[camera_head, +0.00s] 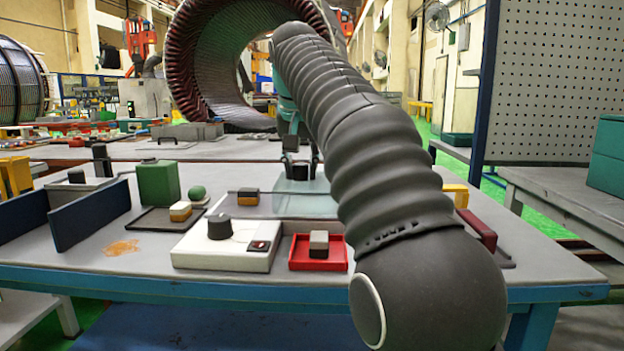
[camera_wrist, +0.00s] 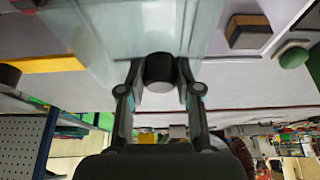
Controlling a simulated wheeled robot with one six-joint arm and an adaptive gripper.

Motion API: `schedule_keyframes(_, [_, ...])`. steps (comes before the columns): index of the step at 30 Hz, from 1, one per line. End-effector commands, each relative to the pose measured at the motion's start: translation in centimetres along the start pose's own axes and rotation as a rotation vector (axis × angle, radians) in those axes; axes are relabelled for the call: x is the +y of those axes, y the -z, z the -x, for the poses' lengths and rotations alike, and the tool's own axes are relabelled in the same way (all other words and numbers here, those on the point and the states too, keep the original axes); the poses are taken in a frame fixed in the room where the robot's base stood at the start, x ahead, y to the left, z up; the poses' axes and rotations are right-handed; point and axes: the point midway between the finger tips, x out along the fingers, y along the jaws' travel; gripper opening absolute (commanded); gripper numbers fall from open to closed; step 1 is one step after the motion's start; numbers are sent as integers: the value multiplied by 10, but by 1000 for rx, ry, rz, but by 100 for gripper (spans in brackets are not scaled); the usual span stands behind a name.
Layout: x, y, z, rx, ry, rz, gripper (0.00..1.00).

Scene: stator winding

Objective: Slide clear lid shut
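The clear lid (camera_head: 308,204) is a flat see-through sheet lying near the middle of the table. It also shows in the wrist view (camera_wrist: 105,28). A dark round knob (camera_wrist: 160,68) stands at the lid's edge. My gripper (camera_wrist: 160,80) has one finger on each side of this knob and looks shut on it, with the fingertips at its sides. In the head view my gripper (camera_head: 298,170) is low over the table behind the lid, and my arm hides the lid's right part. Whether the lid touches its stop cannot be seen.
In front are a white box (camera_head: 205,255) with a dark knob and a red tray (camera_head: 318,265) holding a block. A green canister (camera_head: 158,183) and blue panels (camera_head: 90,215) stand left; a yellow piece (camera_head: 457,194) is right.

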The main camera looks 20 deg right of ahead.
Motion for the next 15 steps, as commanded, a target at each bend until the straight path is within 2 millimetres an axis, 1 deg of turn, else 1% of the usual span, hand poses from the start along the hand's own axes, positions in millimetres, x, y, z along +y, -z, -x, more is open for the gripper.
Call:
schedule_keyframes(7, [-1, 0, -2, -6, -2, 1, 14])
schedule_keyframes(15, [-12, 0, -3, -8, -3, 2, 14])
